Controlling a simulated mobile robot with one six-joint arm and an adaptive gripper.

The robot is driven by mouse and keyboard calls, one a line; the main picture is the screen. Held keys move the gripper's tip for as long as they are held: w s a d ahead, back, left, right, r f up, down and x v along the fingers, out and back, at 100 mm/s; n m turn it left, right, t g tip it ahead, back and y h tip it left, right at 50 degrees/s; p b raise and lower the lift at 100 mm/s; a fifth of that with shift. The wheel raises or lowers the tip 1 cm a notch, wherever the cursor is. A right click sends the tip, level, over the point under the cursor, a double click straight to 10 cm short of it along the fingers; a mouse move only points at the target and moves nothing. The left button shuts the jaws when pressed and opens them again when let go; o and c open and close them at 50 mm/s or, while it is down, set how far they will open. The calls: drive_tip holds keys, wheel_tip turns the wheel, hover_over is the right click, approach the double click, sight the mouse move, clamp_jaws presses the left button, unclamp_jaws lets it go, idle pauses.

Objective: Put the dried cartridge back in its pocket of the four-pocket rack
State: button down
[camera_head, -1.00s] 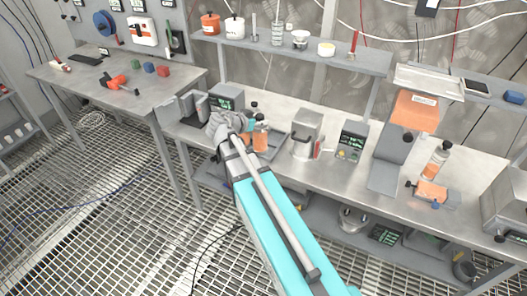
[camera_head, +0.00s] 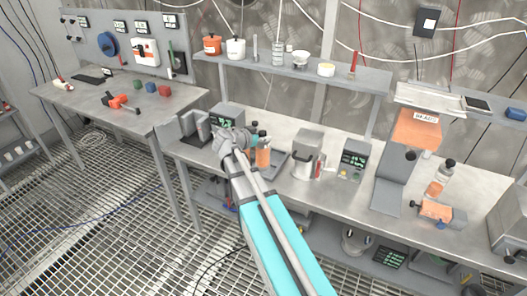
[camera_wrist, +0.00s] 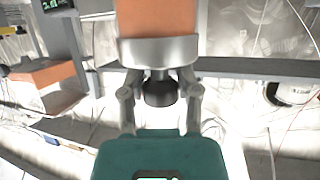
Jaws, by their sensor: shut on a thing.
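In the wrist view, an orange cartridge (camera_wrist: 157,18) with a silver collar and a black knob fills the top centre. My gripper (camera_wrist: 160,78) has its two fingers closed in around the knob end, below the collar. In the head view, my gripper (camera_head: 233,138) is over the left part of the long bench. Just right of it stands an orange cartridge (camera_head: 263,156) with a dark cap; I cannot tell whether it is the held one. Another dark cap shows behind it. The four-pocket rack cannot be made out clearly; my arm hides part of this area.
A grey tray (camera_head: 279,166), a metal canister (camera_head: 307,156) and a display unit (camera_head: 352,164) stand to the right. Grey upright blocks (camera_head: 190,127) and another display (camera_head: 226,115) are at the left. A shelf (camera_head: 300,71) runs above the back.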

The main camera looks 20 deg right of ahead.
drive_tip(key=w+d+f+b, duration=0.4)
drive_tip(key=w+f+b, duration=0.2)
drive_tip(key=shift+d+f, duration=0.2)
drive_tip(key=shift+f, duration=0.1)
drive_tip(key=shift+w, duration=0.1)
drive_tip(key=shift+w+d+f+b, duration=0.15)
drive_tip(key=shift+w+f+b, duration=0.05)
drive_tip(key=shift+f+b, duration=0.8)
drive_tip(key=shift+w+d+f+b, duration=0.1)
drive_tip(key=shift+w+f+b, duration=0.05)
drive_tip(key=shift+f+b, duration=0.8)
drive_tip(key=shift+f, duration=0.15)
drive_tip(key=shift+c, duration=1.6)
unclamp_jaws()
